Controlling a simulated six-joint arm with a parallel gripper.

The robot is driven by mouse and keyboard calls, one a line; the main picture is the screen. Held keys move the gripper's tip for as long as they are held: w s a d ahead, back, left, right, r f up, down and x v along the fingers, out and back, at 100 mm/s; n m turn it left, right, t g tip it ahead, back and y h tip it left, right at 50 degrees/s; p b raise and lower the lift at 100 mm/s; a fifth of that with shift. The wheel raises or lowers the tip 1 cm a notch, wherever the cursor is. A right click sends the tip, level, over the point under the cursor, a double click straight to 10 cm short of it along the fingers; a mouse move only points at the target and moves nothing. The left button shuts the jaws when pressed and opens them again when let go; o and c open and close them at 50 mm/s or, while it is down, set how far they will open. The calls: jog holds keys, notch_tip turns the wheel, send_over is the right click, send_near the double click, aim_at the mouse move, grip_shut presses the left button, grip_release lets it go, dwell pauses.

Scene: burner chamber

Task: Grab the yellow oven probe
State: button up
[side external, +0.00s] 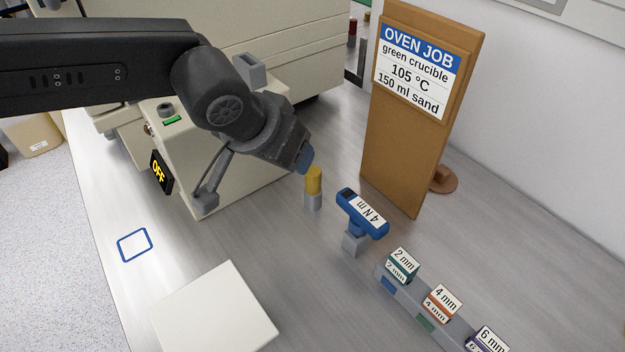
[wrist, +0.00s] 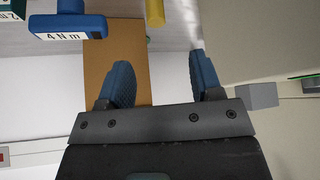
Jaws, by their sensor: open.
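The yellow oven probe (side external: 314,181) stands upright in a small grey holder (side external: 313,201) on the bench. In the wrist view the yellow probe (wrist: 155,12) shows at the top edge, cut off by the frame, beyond my fingertips. My gripper (side external: 305,160) is just above and to the left of the probe in the side view, pointing down at a slant. In the wrist view the two blue fingers of my gripper (wrist: 163,78) are apart with nothing between them.
A blue 4 N m tool (side external: 362,213) stands right of the probe. A rack (side external: 428,318) with labelled 2, 4 and 6 mm pieces is at the lower right. A brown OVEN JOB board (side external: 395,165) stands behind. A beige unit (side external: 230,180) with an OFF display is at left.

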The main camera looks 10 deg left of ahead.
aim_at(311, 173)
jog(key=shift+d+x, duration=0.15)
jog(key=shift+x, duration=3.15)
jog(key=shift+d+x, duration=0.15)
jog(key=shift+x, duration=3.15)
